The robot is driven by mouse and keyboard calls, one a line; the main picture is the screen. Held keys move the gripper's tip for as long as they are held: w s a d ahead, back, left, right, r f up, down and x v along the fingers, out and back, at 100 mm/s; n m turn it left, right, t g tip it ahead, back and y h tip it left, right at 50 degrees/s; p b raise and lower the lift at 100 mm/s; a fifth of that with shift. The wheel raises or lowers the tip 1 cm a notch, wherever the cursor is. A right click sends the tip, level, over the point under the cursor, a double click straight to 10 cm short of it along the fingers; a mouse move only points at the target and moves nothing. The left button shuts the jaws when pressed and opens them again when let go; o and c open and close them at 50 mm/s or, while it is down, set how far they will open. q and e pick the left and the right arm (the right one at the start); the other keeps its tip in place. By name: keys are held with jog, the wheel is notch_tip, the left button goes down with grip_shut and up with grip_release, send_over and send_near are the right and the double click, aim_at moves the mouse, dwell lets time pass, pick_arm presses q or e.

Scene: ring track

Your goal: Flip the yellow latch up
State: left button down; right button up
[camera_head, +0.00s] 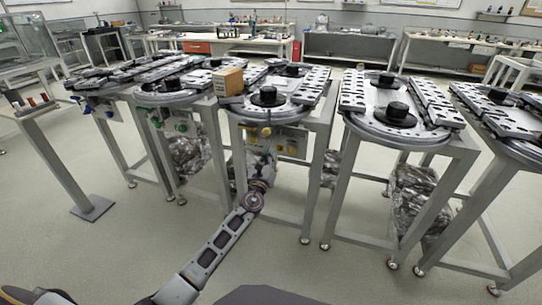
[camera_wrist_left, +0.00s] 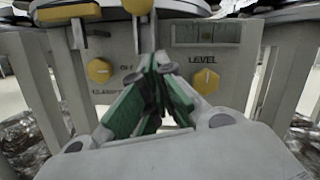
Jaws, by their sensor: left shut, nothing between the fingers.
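A grey panel (camera_wrist_left: 228,50) with yellow fittings fills the left wrist view. At its top are a wide yellow block (camera_wrist_left: 68,13) with metal legs and a rounded yellow tip (camera_wrist_left: 138,6) on a grey stem; I cannot tell which is the latch. The rounded yellow tip also shows in the head view (camera_head: 266,131). My left gripper (camera_wrist_left: 158,64), with green finger pads, is shut and empty in front of the panel, below the yellow tip. In the head view its fingers are hard to make out. My right gripper is not in view.
Two yellow knobs, left (camera_wrist_left: 99,70) and right (camera_wrist_left: 206,80), flank my fingers; "LEVEL" is printed above the right one. A cardboard box (camera_head: 228,81) sits on the ring track above. Metal table legs (camera_head: 318,185) stand on both sides. The floor in front is clear.

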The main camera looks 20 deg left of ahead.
pick_arm(q)
jog(key=v, duration=1)
jog(key=shift+f, duration=0.15)
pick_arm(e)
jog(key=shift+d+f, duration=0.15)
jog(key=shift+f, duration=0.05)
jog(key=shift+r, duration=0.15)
pick_arm(q)
jog(key=shift+a, duration=0.1)
